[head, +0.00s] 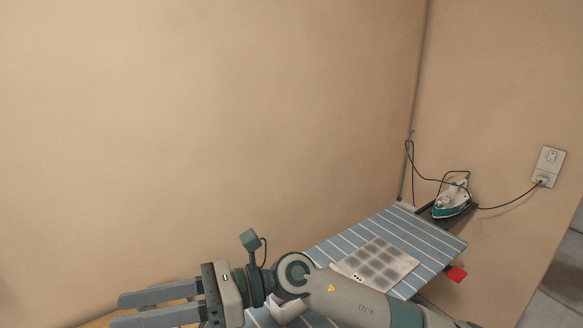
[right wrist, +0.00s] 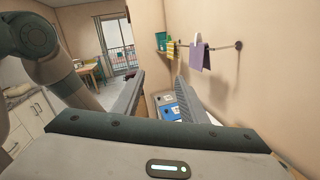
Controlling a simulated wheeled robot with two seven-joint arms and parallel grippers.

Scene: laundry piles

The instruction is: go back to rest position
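My right gripper (head: 117,311) is at the lower left of the head view, on the arm that comes in from the lower right. Its two fingers point left and stand apart, with nothing between them. In the right wrist view its open fingers (right wrist: 164,78) also show apart. The arm stretches across in front of the ironing board. My left gripper is in neither view.
A blue striped ironing board (head: 427,240) holds a grey checked cloth (head: 402,262). An iron (head: 451,200) sits at its far end, with a cord to the wall outlet (head: 549,167). Bins (right wrist: 172,112) and a hanging purple cloth (right wrist: 200,57) show in the right wrist view.

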